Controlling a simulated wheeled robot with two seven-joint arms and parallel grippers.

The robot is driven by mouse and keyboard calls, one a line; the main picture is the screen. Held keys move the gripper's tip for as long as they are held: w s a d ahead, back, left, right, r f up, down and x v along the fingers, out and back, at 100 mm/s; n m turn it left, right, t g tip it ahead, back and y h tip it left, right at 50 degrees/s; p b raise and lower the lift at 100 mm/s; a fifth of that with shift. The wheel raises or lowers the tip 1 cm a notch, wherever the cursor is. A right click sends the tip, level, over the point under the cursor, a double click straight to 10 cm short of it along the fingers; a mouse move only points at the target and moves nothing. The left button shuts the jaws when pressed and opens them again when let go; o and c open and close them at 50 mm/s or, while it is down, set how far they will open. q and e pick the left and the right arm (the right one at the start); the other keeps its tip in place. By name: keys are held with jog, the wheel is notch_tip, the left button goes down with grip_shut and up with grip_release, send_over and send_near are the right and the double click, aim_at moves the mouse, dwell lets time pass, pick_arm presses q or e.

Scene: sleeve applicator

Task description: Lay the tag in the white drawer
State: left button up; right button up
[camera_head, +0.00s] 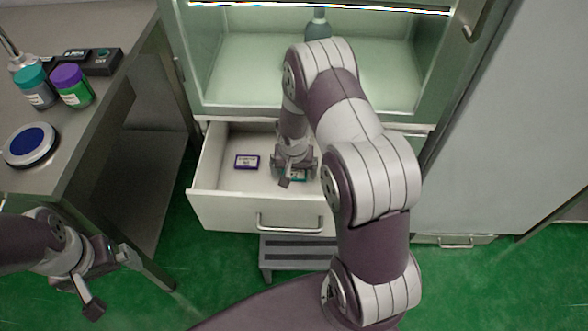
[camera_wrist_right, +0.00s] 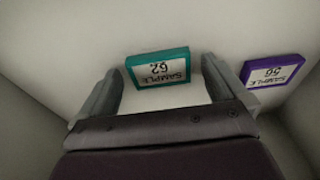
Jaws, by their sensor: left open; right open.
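The white drawer (camera_head: 215,187) is pulled open below the glass cabinet. A teal-framed tag (camera_wrist_right: 158,68) reading "SAMPLE 62" lies on the drawer floor, between and just beyond my right fingertips in the right wrist view. In the head view it is mostly hidden under my right gripper (camera_head: 294,176), which points down into the drawer. My right gripper is open, with its fingers apart in the wrist view (camera_wrist_right: 158,92). A purple-framed tag (camera_head: 247,161) reading "SAMPLE 56" also lies in the drawer, to the left. My left gripper (camera_head: 112,278) is open and empty at the lower left.
A steel table (camera_head: 95,130) at left holds teal-capped (camera_head: 35,88) and purple-capped (camera_head: 72,86) jars, a round blue-topped device (camera_head: 30,145) and a black box (camera_head: 103,62). A grey step stool (camera_head: 285,254) stands under the drawer. The drawer walls surround my right gripper.

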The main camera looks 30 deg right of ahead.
aim_at(293, 184)
notch_tip(293, 184, up, 12)
jog(key=s+a+r+p, duration=0.1)
jog(key=s+p, duration=0.1)
jog(key=p, duration=0.1)
jog(key=s+a+r+n+y, duration=0.1)
jog(key=s+a+r+n, duration=0.5)
jog(key=s, duration=0.6)
notch_tip(293, 184, up, 3)
jog(key=shift+s+a+r+n, duration=0.1)
jog(key=shift+s+a+n, duration=0.25)
jog(key=shift+a, duration=0.6)
